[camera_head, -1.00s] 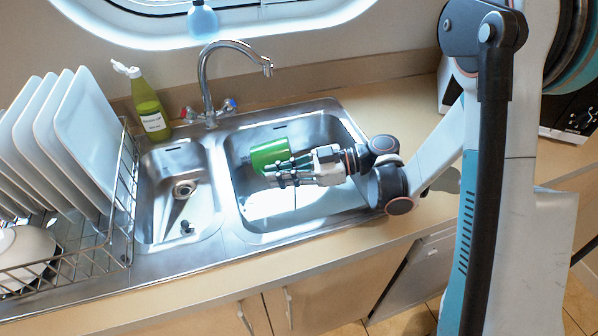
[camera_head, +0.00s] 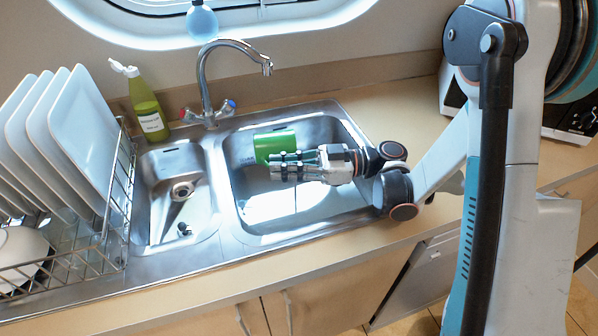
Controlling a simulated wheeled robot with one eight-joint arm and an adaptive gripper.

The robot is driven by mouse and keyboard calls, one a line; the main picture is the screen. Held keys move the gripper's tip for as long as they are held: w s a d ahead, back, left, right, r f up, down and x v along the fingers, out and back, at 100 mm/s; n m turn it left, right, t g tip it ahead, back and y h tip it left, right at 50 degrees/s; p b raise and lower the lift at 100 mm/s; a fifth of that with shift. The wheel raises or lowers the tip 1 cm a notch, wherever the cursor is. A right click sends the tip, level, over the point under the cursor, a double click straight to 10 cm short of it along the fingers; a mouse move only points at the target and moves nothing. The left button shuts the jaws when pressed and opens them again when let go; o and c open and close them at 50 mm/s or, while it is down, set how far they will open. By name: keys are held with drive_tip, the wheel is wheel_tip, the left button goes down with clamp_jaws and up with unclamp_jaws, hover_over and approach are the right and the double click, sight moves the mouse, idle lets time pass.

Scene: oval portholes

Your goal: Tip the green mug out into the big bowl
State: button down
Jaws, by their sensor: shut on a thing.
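The green mug (camera_head: 275,142) is held over the big bowl of the steel sink (camera_head: 248,210), the larger right-hand basin. My gripper (camera_head: 274,167) comes in from the right and is shut on the mug at its near side. The mug's opening does not show clearly, so I cannot tell its exact tilt or what is in it. The basin floor shows bright reflections. No liquid stream or loose contents can be seen beneath the mug.
The smaller basin (camera_head: 160,215) is to the left, with a drain. The tap (camera_head: 205,85) rises behind the sink. A green soap bottle (camera_head: 147,108) stands at the back left. A wire rack (camera_head: 122,195) with white plates (camera_head: 85,140) borders the left side.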

drive_tip(key=shift+d+r+y, duration=0.2)
drive_tip(key=shift+r+y, duration=0.3)
drive_tip(key=shift+r, duration=0.5)
drive_tip(key=shift+d+r+y, duration=0.15)
drive_tip(key=shift+r+y, duration=0.35)
drive_tip(key=shift+r, duration=0.45)
drive_tip(key=a+f+t+h+p, duration=0.1)
drive_tip(key=a+f+h+p, duration=0.7)
drive_tip(key=f+h, duration=0.75)
wheel_tip(320, 180, up, 13)
drive_tip(key=a+h+p, duration=0.1)
drive_tip(key=h+p, duration=0.3)
drive_tip(key=p, duration=0.2)
drive_tip(key=shift+s+a+f+n, duration=0.2)
drive_tip(key=shift+s+n, duration=0.1)
drive_tip(key=shift+s, duration=0.1)
drive_tip(key=shift+d+h, duration=0.1)
drive_tip(key=shift+h, duration=0.15)
